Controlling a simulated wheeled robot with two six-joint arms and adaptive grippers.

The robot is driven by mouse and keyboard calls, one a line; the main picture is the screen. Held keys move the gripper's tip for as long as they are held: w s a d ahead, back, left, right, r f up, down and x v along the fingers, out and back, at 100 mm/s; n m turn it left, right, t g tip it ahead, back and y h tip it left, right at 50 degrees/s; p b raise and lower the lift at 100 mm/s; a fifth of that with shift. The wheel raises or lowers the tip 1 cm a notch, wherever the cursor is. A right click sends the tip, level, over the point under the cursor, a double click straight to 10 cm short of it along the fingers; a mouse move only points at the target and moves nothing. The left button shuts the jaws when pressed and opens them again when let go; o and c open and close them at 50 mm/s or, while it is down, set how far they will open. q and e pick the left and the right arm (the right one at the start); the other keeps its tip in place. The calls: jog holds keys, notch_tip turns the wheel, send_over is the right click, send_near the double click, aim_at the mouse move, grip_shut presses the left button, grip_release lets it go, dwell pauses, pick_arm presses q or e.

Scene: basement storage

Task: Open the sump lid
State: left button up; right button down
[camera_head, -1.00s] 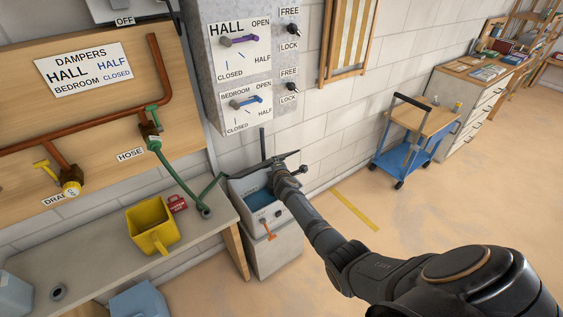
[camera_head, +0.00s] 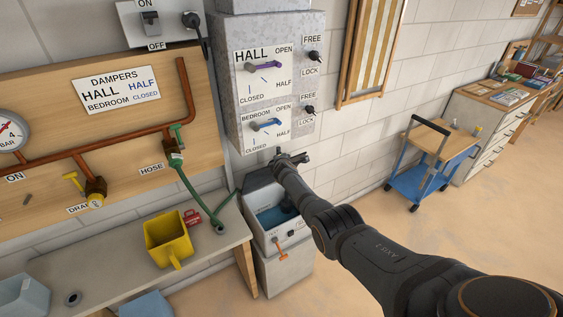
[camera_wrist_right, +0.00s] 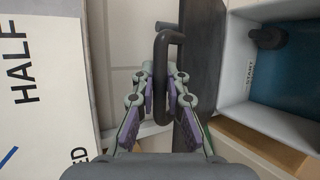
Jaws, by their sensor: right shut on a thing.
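The sump (camera_head: 257,224) is a pale grey box beside the bench. It stands open at the top, with blue water (camera_head: 277,217) inside; it also shows in the wrist view (camera_wrist_right: 237,62). The dark sump lid (camera_wrist_right: 201,50) is raised and seen nearly edge-on beside the opening in the wrist view. My right gripper (camera_wrist_right: 162,72) is shut on the lid's dark bent handle (camera_wrist_right: 161,48). In the head view my right gripper (camera_head: 288,161) is above the back of the sump, and the lid is mostly hidden by it. My left gripper is not in view.
A grey panel (camera_head: 230,95) with HALL and BEDROOM levers is on the wall just above my gripper. The bench (camera_head: 110,262) with a yellow bucket (camera_head: 168,241) and green hose (camera_head: 190,188) is to the left. A blue cart (camera_head: 420,186) stands right, with clear floor around it.

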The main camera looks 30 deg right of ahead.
jog(key=shift+w+r, duration=0.15)
jog(key=shift+r, duration=0.05)
jog(key=c, duration=1.6)
grip_release()
jog(key=shift+f, duration=0.1)
jog(key=v, duration=1.2)
